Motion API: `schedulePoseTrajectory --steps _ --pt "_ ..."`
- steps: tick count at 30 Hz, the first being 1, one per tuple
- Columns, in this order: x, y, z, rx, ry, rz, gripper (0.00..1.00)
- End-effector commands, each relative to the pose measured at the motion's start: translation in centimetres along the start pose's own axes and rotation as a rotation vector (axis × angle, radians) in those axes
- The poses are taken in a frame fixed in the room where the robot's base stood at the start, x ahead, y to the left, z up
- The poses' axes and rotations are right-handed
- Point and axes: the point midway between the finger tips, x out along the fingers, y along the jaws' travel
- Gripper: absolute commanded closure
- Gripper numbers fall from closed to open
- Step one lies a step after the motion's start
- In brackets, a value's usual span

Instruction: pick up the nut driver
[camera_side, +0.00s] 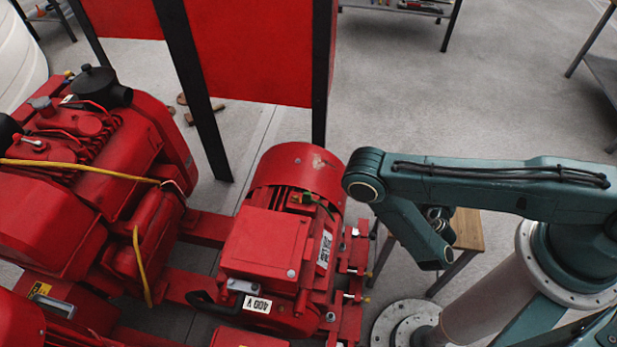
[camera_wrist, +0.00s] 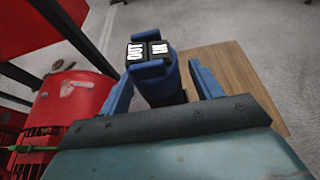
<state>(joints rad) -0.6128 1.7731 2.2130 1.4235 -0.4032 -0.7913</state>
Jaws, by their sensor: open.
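A small slim green piece (camera_side: 307,198) with a thin dark part lies on top of the red motor in the side view. It may be the nut driver, but it is too small to be sure. A thin green piece (camera_wrist: 35,148) also shows at the left edge of the wrist view, beside the red motor. I see nothing held. In the side view my arm mostly hides the gripper.
A wooden-topped stool (camera_side: 467,230) stands under my wrist; its top (camera_wrist: 230,70) shows in the wrist view. The red motor (camera_side: 300,172) and red engine (camera_side: 90,170) fill the left. A red panel (camera_side: 250,50) on black posts stands behind. Concrete floor is open at the back right.

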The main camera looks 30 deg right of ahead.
Motion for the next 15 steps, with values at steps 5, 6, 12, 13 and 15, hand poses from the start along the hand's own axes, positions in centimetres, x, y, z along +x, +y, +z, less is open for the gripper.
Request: schedulePoseTrajectory --steps 5,6,12,13,15 --pt "-0.01 -0.01 0.00 0.000 0.000 0.000 0.42" --pt "-0.01 -0.01 0.00 0.000 0.000 0.000 0.49" --pt "-0.01 -0.01 0.00 0.000 0.000 0.000 0.89" --pt "-0.02 0.00 0.08 -0.001 -0.002 0.000 0.89" --pt "-0.02 0.01 0.08 -0.001 -0.002 0.000 0.89"
